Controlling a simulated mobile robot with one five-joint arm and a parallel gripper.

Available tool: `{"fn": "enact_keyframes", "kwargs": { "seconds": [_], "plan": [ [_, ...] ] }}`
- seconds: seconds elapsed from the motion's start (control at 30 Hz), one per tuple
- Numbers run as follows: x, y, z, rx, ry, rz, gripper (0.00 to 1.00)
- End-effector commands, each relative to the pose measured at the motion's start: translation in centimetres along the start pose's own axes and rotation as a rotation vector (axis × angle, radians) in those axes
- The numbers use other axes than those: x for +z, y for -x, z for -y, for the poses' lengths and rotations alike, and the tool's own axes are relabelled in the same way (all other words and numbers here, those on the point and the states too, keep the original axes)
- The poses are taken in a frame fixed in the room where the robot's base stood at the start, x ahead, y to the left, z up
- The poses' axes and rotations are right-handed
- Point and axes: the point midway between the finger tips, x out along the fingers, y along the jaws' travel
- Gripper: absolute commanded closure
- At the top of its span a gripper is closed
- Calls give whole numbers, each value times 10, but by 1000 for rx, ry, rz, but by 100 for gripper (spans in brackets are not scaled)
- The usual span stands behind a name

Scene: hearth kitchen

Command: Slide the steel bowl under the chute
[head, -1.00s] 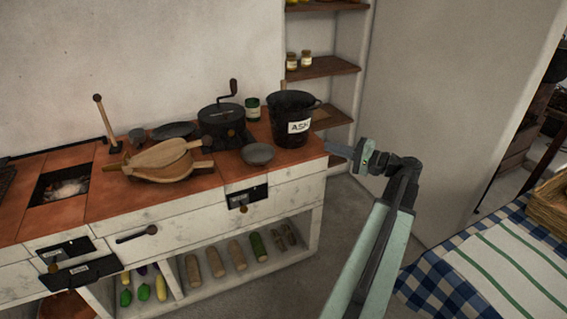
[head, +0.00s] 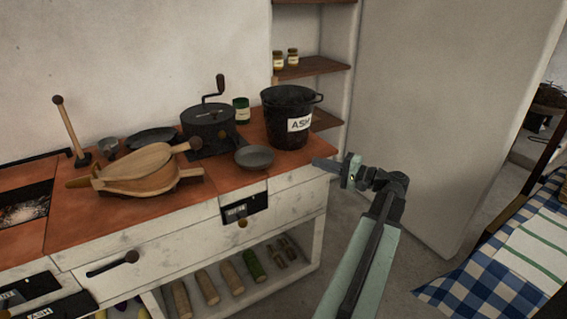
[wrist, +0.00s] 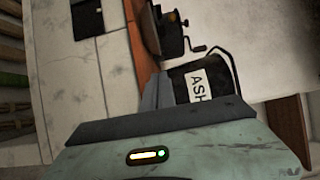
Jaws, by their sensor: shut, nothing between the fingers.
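The steel bowl (head: 254,157), small, dark grey and shallow, sits upright on the red-brown counter top near its front edge, just right of and in front of a black hand-cranked mill (head: 208,130). I cannot clearly make out a chute on the mill. The mill also shows, turned sideways, in the wrist view (wrist: 172,30); I cannot make out the bowl there. My gripper (head: 318,163) is shut and empty, off the counter's right end, to the right of the bowl and apart from it.
A black bucket labelled ASH (head: 277,113) stands right of the bowl, behind the line to my gripper. Wooden bellows (head: 150,172) lie left of the mill. A green jar (head: 241,109) stands behind. A table with a checked cloth (head: 470,258) is at right.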

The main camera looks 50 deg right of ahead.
Motion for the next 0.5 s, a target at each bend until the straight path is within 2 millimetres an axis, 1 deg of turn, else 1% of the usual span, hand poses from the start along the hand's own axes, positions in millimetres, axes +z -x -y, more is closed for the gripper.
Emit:
{"fn": "enact_keyframes", "kwargs": {
  "seconds": [0.07, 0.17, 0.27, 0.5],
  "plan": [
    [-1, 1, 1, 0, 0, -5, 100],
    [-4, -5, 1, 0, 0, -12, 100],
    [-5, -20, 1, 0, 0, -16, 100],
    [-10, -68, 1, 0, 0, -23, 100]
  ]
}}
